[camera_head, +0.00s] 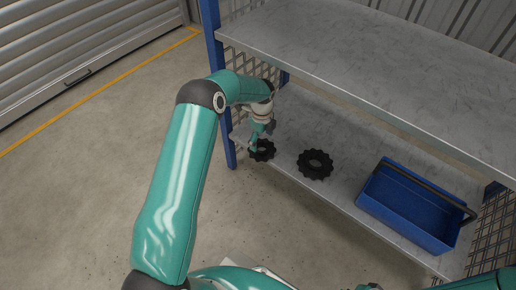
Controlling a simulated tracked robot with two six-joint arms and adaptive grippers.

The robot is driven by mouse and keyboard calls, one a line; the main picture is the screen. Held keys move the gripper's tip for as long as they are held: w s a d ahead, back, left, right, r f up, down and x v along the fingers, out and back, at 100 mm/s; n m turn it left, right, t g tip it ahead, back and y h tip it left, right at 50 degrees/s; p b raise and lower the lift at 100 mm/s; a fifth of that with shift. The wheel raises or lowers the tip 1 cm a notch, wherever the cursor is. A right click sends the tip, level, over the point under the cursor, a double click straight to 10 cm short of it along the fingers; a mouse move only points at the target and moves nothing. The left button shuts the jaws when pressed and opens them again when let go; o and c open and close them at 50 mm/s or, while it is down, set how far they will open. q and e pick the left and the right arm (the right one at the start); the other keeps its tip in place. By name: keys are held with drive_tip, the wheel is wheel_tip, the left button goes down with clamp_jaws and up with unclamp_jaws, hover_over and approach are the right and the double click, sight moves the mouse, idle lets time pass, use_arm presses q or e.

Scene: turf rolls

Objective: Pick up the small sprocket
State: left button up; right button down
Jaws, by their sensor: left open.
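Two black toothed sprockets lie flat on the lower shelf (340,205) in the head view. The smaller sprocket (266,154) is at the left end of the shelf, partly hidden by my left gripper. The larger sprocket (315,164) lies to its right, clear of the gripper. My left gripper (254,147) is open and points down at the small sprocket, over its left part. I cannot tell whether the fingers touch it. Only a bit of my right arm shows at the bottom right; its gripper is not in view.
A blue tote with a dark handle (408,207) stands on the lower shelf at the right. The grey upper shelf (390,70) overhangs the back of the lower one. A blue post (228,150) and mesh panel stand close to my left gripper. Open floor (80,190) lies left.

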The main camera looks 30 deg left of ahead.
sight(262, 146)
use_arm(q)
wheel_tip(262, 146, down, 5)
drive_tip(key=shift+d+r+b, duration=0.1)
drive_tip(key=shift+r+b, duration=0.1)
drive_tip(key=shift+b, duration=0.75)
drive_tip(key=shift+c, duration=0.3)
drive_tip(key=shift+w, duration=0.1)
clamp_jaws()
